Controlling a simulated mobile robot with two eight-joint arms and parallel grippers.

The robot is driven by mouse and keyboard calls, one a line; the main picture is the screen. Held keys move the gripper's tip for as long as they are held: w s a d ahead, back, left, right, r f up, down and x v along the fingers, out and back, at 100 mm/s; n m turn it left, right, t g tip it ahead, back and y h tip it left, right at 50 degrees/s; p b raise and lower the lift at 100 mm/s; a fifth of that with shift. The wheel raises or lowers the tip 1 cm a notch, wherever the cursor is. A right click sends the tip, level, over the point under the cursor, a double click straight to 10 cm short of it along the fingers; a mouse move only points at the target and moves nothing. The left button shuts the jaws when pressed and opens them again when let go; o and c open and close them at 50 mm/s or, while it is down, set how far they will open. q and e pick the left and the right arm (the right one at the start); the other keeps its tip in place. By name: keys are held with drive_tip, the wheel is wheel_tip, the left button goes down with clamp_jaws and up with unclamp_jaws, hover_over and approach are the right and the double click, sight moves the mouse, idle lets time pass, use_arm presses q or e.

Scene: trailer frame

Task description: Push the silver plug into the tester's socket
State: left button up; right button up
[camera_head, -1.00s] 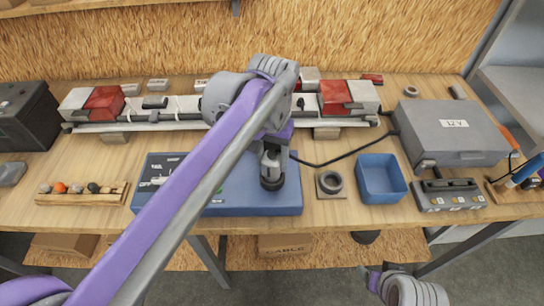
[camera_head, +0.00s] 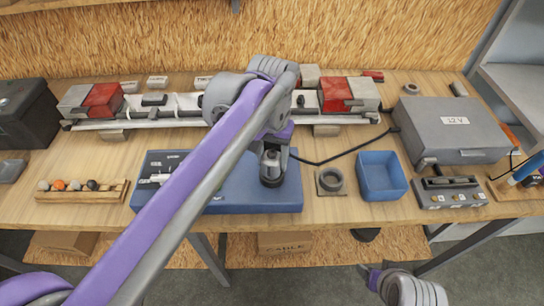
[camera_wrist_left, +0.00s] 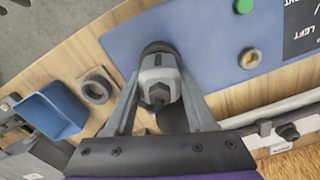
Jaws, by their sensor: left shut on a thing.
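The silver plug (camera_head: 271,161) is held between the fingers of my left gripper (camera_head: 273,152), over the right part of the blue tester (camera_head: 235,198). In the left wrist view the plug (camera_wrist_left: 158,75) sits between the two grey fingers of the left gripper (camera_wrist_left: 158,95). A dark ring (camera_wrist_left: 158,48) shows at the plug's far end, against the tester's blue face (camera_wrist_left: 205,45). The socket's opening is hidden, and I cannot tell how deep the plug sits. My right gripper (camera_head: 370,277) is low at the bottom right, away from the bench; its fingers are too small to read.
Right of the tester are a holder with a dark ring (camera_head: 331,180), a blue bin (camera_head: 382,177), a grey 12 V case (camera_head: 452,130) and a switch box (camera_head: 449,193). A ball rack (camera_head: 82,191) stands left. A light bar with red lamps (camera_head: 180,104) lies behind.

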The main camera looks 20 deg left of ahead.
use_arm(q)
drive_tip(key=shift+f, duration=0.15)
use_arm(e)
drive_tip(key=shift+f, duration=0.1)
use_arm(q)
drive_tip(key=o, duration=1.1)
drive_tip(key=shift+r+p, duration=2.4)
drive_tip(key=shift+r, duration=1.2)
use_arm(e)
wheel_tip(320, 180, up, 6)
drive_tip(key=w, duration=0.1)
drive_tip(key=shift+w, duration=0.35)
use_arm(q)
drive_tip(key=shift+f, duration=0.15)
use_arm(e)
drive_tip(key=shift+s, duration=0.15)
